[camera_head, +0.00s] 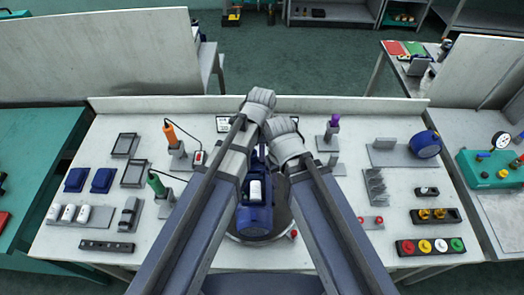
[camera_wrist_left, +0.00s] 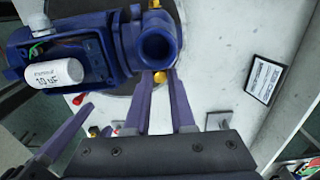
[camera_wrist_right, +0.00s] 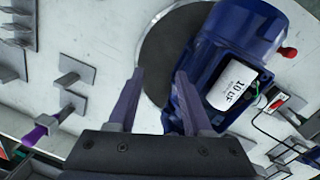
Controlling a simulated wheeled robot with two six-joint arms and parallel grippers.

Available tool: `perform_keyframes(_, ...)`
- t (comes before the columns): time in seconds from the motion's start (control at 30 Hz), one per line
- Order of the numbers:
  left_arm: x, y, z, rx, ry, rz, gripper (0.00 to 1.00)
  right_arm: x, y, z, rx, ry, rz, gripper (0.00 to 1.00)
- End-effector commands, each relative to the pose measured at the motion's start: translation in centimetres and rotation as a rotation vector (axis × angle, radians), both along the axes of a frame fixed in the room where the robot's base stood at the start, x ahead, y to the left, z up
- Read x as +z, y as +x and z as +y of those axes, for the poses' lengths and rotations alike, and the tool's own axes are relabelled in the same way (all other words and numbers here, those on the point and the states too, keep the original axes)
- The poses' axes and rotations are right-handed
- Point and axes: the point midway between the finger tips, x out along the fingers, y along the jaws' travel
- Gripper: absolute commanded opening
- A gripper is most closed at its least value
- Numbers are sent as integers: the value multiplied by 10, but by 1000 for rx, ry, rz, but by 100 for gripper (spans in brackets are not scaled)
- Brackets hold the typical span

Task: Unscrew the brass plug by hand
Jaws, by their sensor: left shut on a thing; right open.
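The blue pump (camera_head: 257,215) stands on a round dark turntable in the middle of the bench, with a white capacitor (camera_wrist_left: 57,75) in its open box. In the left wrist view, the brass plug (camera_wrist_left: 160,76) sits just below the pump's round blue port, between the fingertips of my left gripper (camera_wrist_left: 160,73), which is shut on it. A second brass piece (camera_wrist_left: 154,4) shows at the top of the pump. My right gripper (camera_wrist_right: 160,72) is open and empty, its fingertips beside the pump body. In the head view, my arms hide both sets of fingertips.
A tray of coloured caps (camera_head: 430,246) and a tray of brass fittings (camera_head: 435,215) lie at the right. Orange (camera_head: 169,133) and green (camera_head: 155,182) handled tools stand at the left, a purple-handled one (camera_head: 334,119) behind. The bench front left has bare patches.

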Motion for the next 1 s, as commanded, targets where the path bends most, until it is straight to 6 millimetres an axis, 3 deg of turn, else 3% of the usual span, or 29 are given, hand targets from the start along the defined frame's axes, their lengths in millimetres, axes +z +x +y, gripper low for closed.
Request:
perform_keyframes(0.23,0,-3,0,20,1,7,0,0,0,0,0,0,0,50)
perform_keyframes(0.5,0,-4,0,237,2,8,0,0,0,0,0,0,0,50)
perform_keyframes(0.83,0,-5,0,265,2,9,0,0,0,0,0,0,0,50)
perform_keyframes(1.0,0,-5,0,421,2,9,0,0,0,0,0,0,0,50)
